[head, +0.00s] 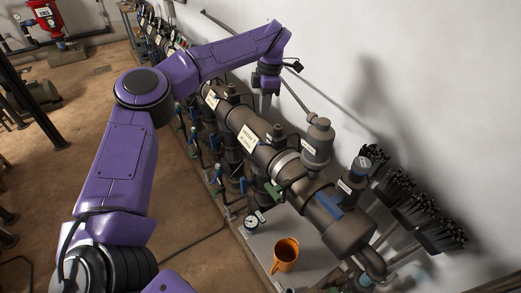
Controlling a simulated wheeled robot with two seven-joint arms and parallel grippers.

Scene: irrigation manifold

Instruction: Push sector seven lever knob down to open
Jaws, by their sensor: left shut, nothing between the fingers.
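The irrigation manifold (255,140) is a thick dark pipe with white labels, running from upper left to lower right along the wall. A row of branch valves hangs on its near side, with small blue and green handles such as a blue one (218,170) and a green lever (273,190). The labels are too small for me to tell which is the sector seven lever. My left gripper (266,106) is shut and empty, pointing down over the far side of the manifold pipe. My arm hides part of the valve row. My right gripper is not in view.
An orange mug (286,255) and a round gauge (251,222) are on the grey bench (258,252) near the manifold's lower end. A grey canister (317,142) rises beside the pipe. Black bristly bundles (415,210) line the wall. A red pump unit (47,17) stands far left.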

